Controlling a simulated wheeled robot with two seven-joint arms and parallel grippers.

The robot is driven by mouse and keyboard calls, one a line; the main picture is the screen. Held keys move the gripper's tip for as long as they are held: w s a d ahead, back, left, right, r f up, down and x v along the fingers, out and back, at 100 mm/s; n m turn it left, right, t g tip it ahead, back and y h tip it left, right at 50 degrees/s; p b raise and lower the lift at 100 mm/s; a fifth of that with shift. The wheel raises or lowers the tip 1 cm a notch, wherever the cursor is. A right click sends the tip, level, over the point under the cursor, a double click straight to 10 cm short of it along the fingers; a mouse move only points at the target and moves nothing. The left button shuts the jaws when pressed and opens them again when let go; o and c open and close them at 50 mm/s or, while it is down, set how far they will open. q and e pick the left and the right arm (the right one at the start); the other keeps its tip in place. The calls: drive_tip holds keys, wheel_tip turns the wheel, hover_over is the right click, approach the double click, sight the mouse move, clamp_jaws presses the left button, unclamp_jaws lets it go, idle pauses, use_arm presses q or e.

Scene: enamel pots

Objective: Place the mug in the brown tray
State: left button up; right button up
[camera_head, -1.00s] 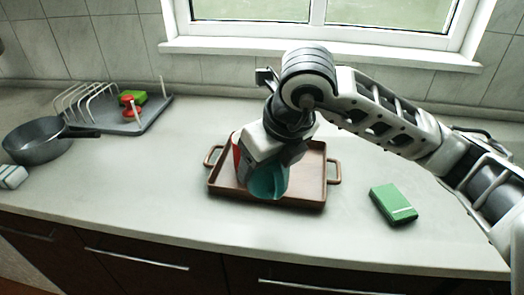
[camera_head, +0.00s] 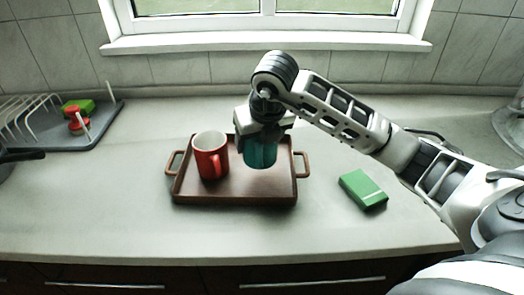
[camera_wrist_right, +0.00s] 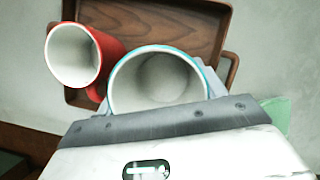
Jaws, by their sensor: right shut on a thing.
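The teal mug (camera_head: 260,152) is in my right gripper (camera_head: 262,138), which is shut on it. It hangs roughly upright over the right part of the brown tray (camera_head: 235,196). I cannot tell whether its base touches the tray. A red mug (camera_head: 208,163) with a white inside stands in the tray's left part, handle toward the teal mug. In the right wrist view, the teal mug's white inside (camera_wrist_right: 158,85) shows at my right gripper (camera_wrist_right: 165,108). The red mug (camera_wrist_right: 75,55) is beside it, and the tray (camera_wrist_right: 165,25) lies beneath. My left gripper is out of view.
A green box (camera_head: 363,189) lies on the counter right of the tray. A grey dish rack (camera_head: 85,130) with red and green items stands at the far left. A dark pan shows partly at the left edge. The counter left and in front of the tray is clear.

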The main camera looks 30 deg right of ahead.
sight(262, 150)
drive_tip(key=shift+w+d+f, duration=0.25)
drive_tip(key=shift+d+f, duration=0.15)
drive_tip(key=shift+f, duration=0.1)
drive_tip(key=f, duration=0.2)
drive_tip(key=f+p, duration=0.1)
drive_tip(key=shift+w+d+f, duration=0.1)
drive_tip(key=shift+d, duration=0.15)
drive_tip(key=shift+f, duration=0.25)
drive_tip(key=o, duration=1.2)
drive_tip(key=shift+f, duration=0.1)
drive_tip(key=shift+c, duration=0.2)
